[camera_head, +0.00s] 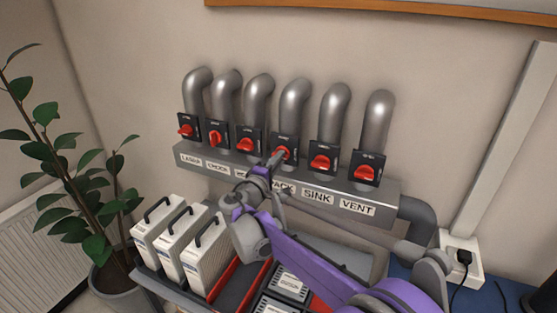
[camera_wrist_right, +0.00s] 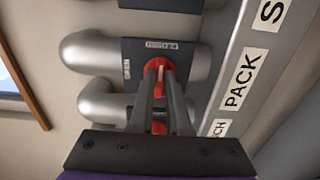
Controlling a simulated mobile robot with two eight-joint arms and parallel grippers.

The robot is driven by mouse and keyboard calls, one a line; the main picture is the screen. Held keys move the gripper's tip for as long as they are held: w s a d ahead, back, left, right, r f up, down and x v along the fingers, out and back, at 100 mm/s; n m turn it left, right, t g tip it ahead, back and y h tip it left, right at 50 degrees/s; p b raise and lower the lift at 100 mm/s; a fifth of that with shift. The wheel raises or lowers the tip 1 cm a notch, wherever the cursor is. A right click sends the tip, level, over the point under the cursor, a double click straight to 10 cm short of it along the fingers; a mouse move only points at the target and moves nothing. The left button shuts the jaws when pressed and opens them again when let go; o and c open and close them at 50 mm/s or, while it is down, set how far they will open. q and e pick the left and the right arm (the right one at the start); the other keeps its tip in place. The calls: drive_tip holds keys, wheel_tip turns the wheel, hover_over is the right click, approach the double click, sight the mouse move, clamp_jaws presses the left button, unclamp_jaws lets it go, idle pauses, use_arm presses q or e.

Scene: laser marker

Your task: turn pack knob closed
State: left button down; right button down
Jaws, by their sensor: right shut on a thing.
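The pack knob (camera_head: 277,151) is a red knob on a dark plate, in the row of valves above the grey label bar. My right gripper (camera_head: 278,158) reaches up to it and partly covers it. In the right wrist view, the gripper's fingers (camera_wrist_right: 161,88) are shut on the red pack knob (camera_wrist_right: 160,67). Its plate (camera_wrist_right: 188,51) reads OPEN on the left and CLOSED along the top. A pale mark on the knob appears to run toward the CLOSED side; the fingers hide part of it. The PACK label (camera_wrist_right: 238,82) is beside it. My left gripper is not in view.
White cases (camera_head: 205,255) and trays stand below. A plant (camera_head: 85,200) is at left.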

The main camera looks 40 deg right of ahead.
drive_tip(key=c, duration=0.9)
unclamp_jaws()
drive_tip(key=v, duration=1)
drive_tip(key=shift+s+a+b, duration=0.2)
drive_tip(key=shift+a+b, duration=0.15)
drive_tip(key=shift+b, duration=0.05)
drive_tip(key=s+a+f+m+g+y, duration=0.35)
drive_tip(key=s+f+y, duration=0.45)
drive_tip(key=s+f, duration=0.5)
drive_tip(key=s+a+f+y, duration=0.2)
drive_tip(key=s+a+f, duration=0.1)
drive_tip(key=a, duration=0.1)
drive_tip(key=s+a+f+m+y+p, duration=0.1)
drive_tip(key=s+a+f+y, duration=0.1)
drive_tip(key=a, duration=0.3)
drive_tip(key=s+a+f+m+y, duration=0.1)
drive_tip(key=s+a+f+y, duration=0.2)
drive_tip(key=s+a+y, duration=0.1)
drive_tip(key=shift+s+a+f+t+p, duration=0.25)
drive_tip(key=shift+s+f+t+p, duration=0.05)
drive_tip(key=shift+s+f+t, duration=0.05)
